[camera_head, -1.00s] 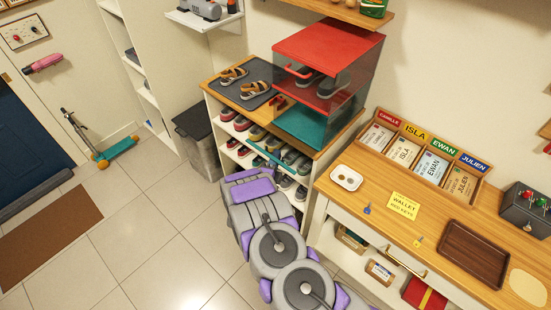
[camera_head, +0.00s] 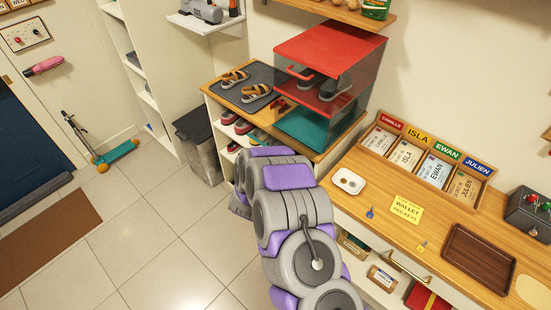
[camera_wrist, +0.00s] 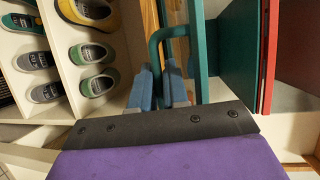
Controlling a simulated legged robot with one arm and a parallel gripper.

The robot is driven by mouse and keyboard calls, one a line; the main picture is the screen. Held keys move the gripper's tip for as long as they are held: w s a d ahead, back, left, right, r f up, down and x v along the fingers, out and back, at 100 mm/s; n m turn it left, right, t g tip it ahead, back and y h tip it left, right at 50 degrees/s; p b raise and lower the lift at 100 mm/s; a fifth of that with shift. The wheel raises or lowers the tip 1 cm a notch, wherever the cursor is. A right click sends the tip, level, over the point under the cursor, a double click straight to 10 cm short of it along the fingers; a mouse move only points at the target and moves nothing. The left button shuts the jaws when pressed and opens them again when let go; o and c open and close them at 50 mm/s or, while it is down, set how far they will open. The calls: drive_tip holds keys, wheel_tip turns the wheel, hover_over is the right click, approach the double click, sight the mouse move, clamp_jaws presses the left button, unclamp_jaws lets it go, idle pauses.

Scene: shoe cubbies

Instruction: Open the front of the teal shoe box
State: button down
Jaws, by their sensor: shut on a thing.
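The teal shoe box (camera_head: 306,126) stands on the wooden top of the shoe cubby, under a red shoe box (camera_head: 325,65). In the wrist view a teal bar handle (camera_wrist: 157,40) sticks out from a teal panel (camera_wrist: 199,45), beside the wider teal surface (camera_wrist: 238,50). My gripper (camera_wrist: 160,70) has its blue fingers shut on this handle. How far the front stands open I cannot tell. In the head view my arm hides my gripper and the handle.
Shoes fill the cubby slots (camera_wrist: 98,82) close beside my gripper. A grey mat with sandals (camera_head: 235,78) lies left of the boxes. A counter with name cards (camera_head: 427,160) stands right of my arm.

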idle(0.3)
drive_tip(key=c, duration=1.5)
unclamp_jaws()
drive_tip(key=p+v, duration=0.2)
drive_tip(key=v, duration=1.5)
drive_tip(key=shift+s+a, duration=0.1)
